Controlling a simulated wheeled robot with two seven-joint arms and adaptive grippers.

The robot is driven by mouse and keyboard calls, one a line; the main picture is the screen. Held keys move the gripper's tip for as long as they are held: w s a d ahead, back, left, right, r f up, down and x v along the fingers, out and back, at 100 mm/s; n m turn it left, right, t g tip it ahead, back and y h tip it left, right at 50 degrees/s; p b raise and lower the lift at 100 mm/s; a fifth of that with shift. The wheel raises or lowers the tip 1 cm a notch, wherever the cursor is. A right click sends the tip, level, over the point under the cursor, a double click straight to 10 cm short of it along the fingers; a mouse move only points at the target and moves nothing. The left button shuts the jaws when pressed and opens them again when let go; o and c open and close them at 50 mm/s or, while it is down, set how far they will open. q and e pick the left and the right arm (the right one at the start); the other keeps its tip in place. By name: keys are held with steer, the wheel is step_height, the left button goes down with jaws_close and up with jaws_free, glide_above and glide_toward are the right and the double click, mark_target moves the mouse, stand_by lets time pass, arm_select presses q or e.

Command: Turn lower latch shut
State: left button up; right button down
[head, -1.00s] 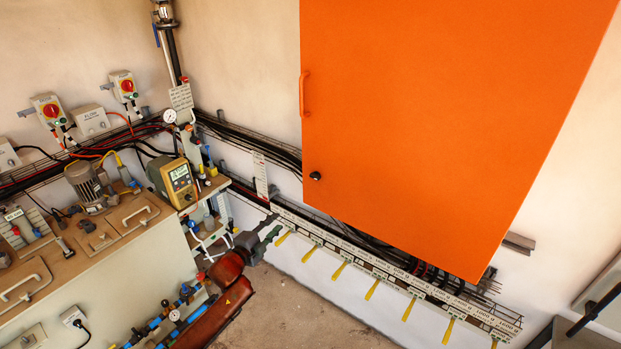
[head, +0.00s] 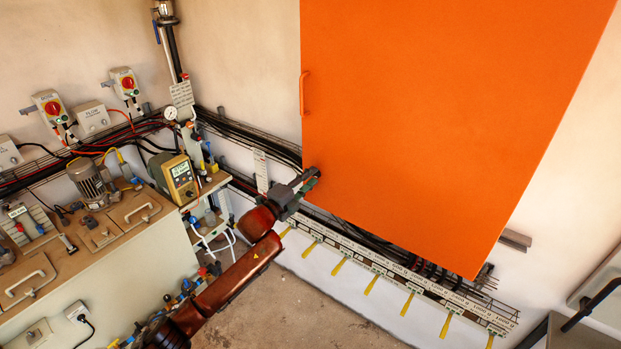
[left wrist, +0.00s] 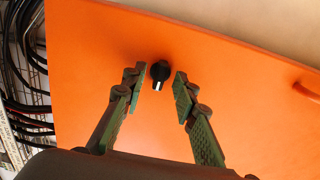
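The large orange cabinet door (head: 430,110) fills the upper right of the head view, with an orange handle (head: 305,93) on its left edge. The lower latch is a small black knob (left wrist: 160,70) with a white mark pointing down in the left wrist view. In the head view my gripper hides it. My left gripper (head: 312,178) is at the door's lower left corner. In the left wrist view its green-padded fingers (left wrist: 158,93) are open, one on each side of the knob, with gaps to both. My right gripper is not in view.
A bench with a yellow meter (head: 181,180), a motor (head: 88,180) and hoses stands to the left. Black cables (head: 255,143) run along the wall behind the door. A labelled rail with yellow tags (head: 375,284) runs below it. The floor (head: 285,310) is bare.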

arm_select(q)
steer(key=shift+w, duration=0.1)
steer(key=shift+c, duration=0.5)
jaws_close()
steer(key=n+p, duration=0.7)
steer(key=n, duration=1.1)
steer(key=shift+f+p, duration=0.1)
steer(key=shift+p, duration=0.25)
stand_by(0.4)
